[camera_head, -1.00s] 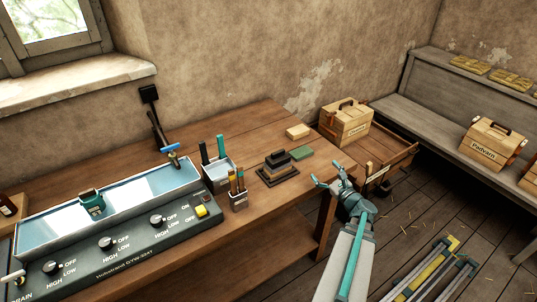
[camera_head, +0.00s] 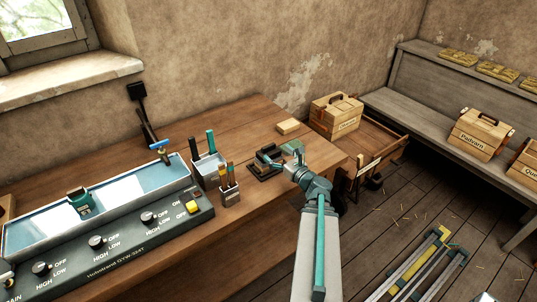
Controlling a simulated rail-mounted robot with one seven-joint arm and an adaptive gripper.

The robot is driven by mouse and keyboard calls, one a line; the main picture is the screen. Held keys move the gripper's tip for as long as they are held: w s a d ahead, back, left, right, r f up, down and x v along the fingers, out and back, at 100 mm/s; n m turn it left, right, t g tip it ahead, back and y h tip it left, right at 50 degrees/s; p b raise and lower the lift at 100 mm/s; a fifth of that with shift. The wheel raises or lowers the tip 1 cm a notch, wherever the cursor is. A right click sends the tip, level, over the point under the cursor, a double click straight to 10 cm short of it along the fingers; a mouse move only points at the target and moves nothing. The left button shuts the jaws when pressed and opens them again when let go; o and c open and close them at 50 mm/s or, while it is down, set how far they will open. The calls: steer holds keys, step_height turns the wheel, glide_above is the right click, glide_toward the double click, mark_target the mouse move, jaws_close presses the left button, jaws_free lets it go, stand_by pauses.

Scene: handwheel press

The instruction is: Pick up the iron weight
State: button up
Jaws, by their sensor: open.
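The dark stepped block that looks like the iron weight (camera_head: 266,172) is on the wooden table, right of the brush holders. My gripper (camera_head: 280,154) is open, with its fingers at the block's right and upper side. One finger overlaps the block's top in the picture; the other is over the green pad (camera_head: 291,146). The gripper partly hides the block and the pad. I cannot tell whether a finger touches the block. Nothing shows held in the gripper.
A pale block (camera_head: 288,126) lies behind the gripper. A cup of brushes (camera_head: 230,192) and a pale holder (camera_head: 209,170) stand left of the dark block. The long control-panel trough (camera_head: 120,230) fills the table's left. A wooden box (camera_head: 337,115) stands beyond the right edge.

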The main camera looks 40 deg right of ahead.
mark_target(270, 147)
steer(key=w+p, duration=0.1)
steer(key=w, duration=0.2)
steer(key=w+p, duration=0.1)
steer(key=w, duration=0.1)
steer(key=shift+d+p, duration=0.25)
steer(key=shift+p, duration=0.1)
steer(key=shift+w+f, duration=0.1)
steer(key=shift+w, duration=0.2)
steer(key=shift+c, duration=0.2)
jaws_close()
